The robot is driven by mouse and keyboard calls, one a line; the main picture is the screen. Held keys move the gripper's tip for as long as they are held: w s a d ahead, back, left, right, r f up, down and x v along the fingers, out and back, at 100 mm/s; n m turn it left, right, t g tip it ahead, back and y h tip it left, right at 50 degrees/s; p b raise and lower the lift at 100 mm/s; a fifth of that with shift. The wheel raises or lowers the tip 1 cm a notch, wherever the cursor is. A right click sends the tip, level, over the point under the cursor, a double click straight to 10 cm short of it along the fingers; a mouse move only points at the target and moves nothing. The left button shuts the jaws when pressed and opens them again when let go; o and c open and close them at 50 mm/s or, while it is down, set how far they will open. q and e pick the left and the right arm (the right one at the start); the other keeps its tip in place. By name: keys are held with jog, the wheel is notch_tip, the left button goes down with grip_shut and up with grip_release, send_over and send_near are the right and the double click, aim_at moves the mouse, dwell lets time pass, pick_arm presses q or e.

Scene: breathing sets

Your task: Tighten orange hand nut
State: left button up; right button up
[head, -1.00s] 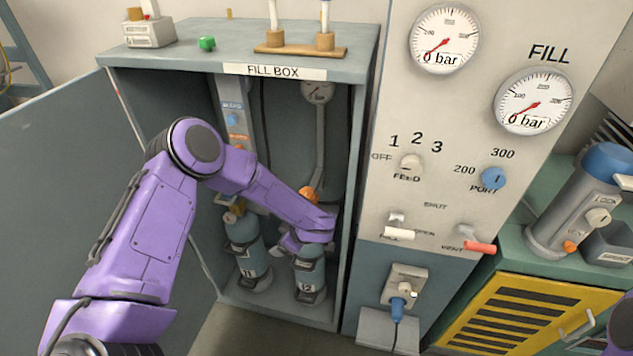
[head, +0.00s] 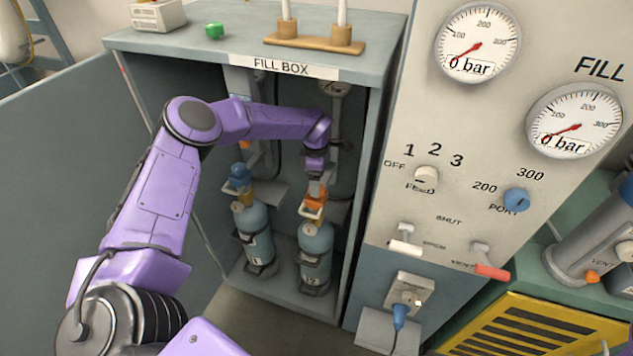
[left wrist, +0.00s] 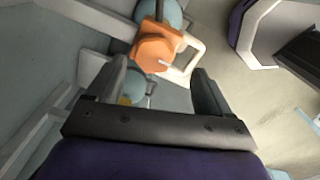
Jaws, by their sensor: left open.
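The orange hand nut (head: 313,204) sits at the top of the right-hand grey-blue cylinder (head: 316,243) inside the fill box. My left gripper (head: 315,181) is just above it, pointing down, with its fingers small and partly hidden in the head view. In the left wrist view the orange hand nut (left wrist: 155,52) lies beyond the open fingertips of the left gripper (left wrist: 160,82), with nothing between the fingers. A pale handle loop (left wrist: 190,58) stands beside the nut. How tight the nut is cannot be told.
A second cylinder (head: 258,238) with a blue fitting (head: 240,178) stands to the left in the box. The fill box's right wall (head: 368,190) is close to the right cylinder. The fill panel (head: 440,215) with gauges stands to the right.

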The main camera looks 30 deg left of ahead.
pick_arm(q)
jog(key=f, duration=0.1)
jog(key=w+f, duration=0.1)
jog(key=f, duration=0.2)
jog(key=shift+w+f, duration=0.1)
jog(key=shift+w, duration=0.15)
jog(key=shift+s+r, duration=0.2)
jog(key=shift+s, duration=0.05)
jog(key=shift+s+r, duration=0.1)
jog(key=shift+c, duration=0.9)
jog(key=c, duration=0.9)
jog(key=shift+o, duration=0.2)
pick_arm(e)
jog(key=shift+w+r, duration=0.1)
jog(key=shift+w, duration=0.25)
